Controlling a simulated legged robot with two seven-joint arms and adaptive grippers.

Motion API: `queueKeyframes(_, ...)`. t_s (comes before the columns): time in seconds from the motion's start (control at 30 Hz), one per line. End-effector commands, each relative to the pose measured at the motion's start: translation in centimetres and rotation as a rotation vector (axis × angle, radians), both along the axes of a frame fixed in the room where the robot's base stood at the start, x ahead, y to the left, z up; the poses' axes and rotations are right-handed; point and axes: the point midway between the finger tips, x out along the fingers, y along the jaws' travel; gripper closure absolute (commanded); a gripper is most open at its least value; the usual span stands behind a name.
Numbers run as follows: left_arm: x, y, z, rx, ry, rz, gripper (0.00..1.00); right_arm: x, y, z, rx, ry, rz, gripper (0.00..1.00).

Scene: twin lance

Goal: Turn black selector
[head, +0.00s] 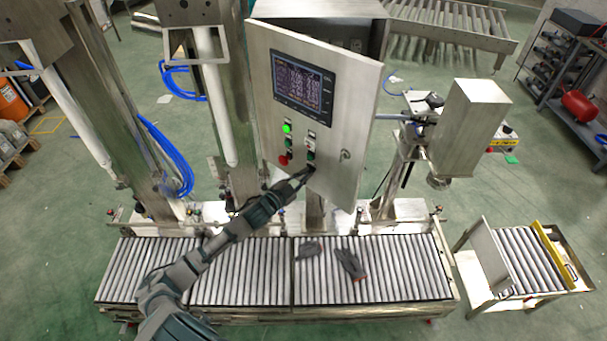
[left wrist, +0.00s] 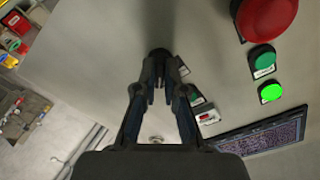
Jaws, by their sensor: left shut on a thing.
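The control panel door (head: 330,165) stands upright above the conveyor, with a screen at the top and buttons below. The black selector (left wrist: 159,54) sits low on the panel face; in the head view it is mostly hidden by my gripper. My left gripper (head: 302,177) reaches up to the lower part of the panel. In the left wrist view, the fingers of my left gripper (left wrist: 160,88) are closed in on the black selector, one on each side. The exact turn angle of the selector is hard to tell. My right gripper is not in view.
Beside the selector are a red button (left wrist: 268,14), a green button (left wrist: 262,57) and a lit green lamp (left wrist: 270,92). The screen (head: 303,84) is above. Roller conveyors (head: 240,272) run below, with dark gloves (head: 350,263) on them. A metal post (head: 220,90) stands left of the panel.

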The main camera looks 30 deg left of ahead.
Motion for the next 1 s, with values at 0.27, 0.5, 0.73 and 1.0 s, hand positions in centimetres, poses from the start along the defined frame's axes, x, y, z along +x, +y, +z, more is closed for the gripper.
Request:
queueKeyframes(0.27, 0.06, 0.08, 0.16, 0.093, -0.022, 0.002, 1.0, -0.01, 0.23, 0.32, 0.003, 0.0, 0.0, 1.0)
queueKeyframes(0.5, 0.05, 0.07, 0.11, 0.114, -0.025, 0.002, 1.0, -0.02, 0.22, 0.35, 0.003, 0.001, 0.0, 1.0)
queueKeyframes(0.73, 0.05, 0.07, 0.09, 0.115, -0.025, 0.002, 1.0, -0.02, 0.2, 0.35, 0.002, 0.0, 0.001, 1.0)
queueKeyframes(1.0, 0.03, 0.05, 0.04, 0.114, -0.024, 0.002, 0.66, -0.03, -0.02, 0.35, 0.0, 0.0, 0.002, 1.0)
